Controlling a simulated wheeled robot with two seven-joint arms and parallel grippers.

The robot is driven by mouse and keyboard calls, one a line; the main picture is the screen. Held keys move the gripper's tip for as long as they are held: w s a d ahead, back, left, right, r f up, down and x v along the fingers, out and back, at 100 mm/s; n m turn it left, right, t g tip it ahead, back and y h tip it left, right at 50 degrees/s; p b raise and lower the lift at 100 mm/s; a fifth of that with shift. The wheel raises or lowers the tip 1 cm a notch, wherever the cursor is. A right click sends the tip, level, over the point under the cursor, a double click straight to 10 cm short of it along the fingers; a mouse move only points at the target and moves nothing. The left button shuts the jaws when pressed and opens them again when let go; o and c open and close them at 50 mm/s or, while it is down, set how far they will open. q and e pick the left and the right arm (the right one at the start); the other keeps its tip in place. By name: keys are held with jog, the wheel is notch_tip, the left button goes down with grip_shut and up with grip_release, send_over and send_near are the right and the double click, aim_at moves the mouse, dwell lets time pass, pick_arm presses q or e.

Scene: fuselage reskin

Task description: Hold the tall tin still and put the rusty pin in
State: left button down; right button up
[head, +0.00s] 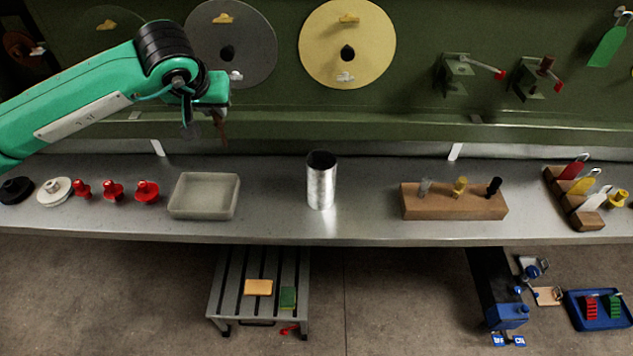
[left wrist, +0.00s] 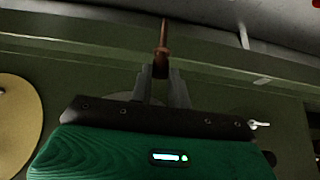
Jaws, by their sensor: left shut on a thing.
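The tall tin (head: 321,187) is a shiny metal cylinder. It stands upright with its dark open top facing up, near the middle of the metal shelf. My left gripper (head: 212,112) is above the shelf, up and to the left of the tin, well apart from it. It is shut on the rusty pin (head: 221,130), a thin brown rod pointing down. In the left wrist view, the rusty pin (left wrist: 163,42) sticks out beyond the grey fingers (left wrist: 161,80). My right gripper is not in view, and nothing holds the tin.
A pale empty tray (head: 204,213) stands left of the tin, with several red knobs (head: 113,192) beyond it. A wooden block (head: 455,209) with three upright pins stands to the right. The shelf (head: 270,220) is bare on both sides of the tin.

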pick_arm(q)
jog(key=shift+s+r, duration=0.15)
jog(key=shift+d, duration=0.1)
jog(key=s+d+r+m+h, duration=0.1)
jog(key=s+d+r, duration=0.1)
jog(key=d, duration=0.8)
jog(key=s+d+r+m+h, duration=0.1)
jog(key=d+r, duration=0.3)
jog(key=d, duration=0.6)
jog(key=shift+s+d+m, duration=0.4)
jog(key=shift+s+m, duration=0.3)
jog(key=shift+s, duration=0.2)
jog(key=shift+f, duration=1.95)
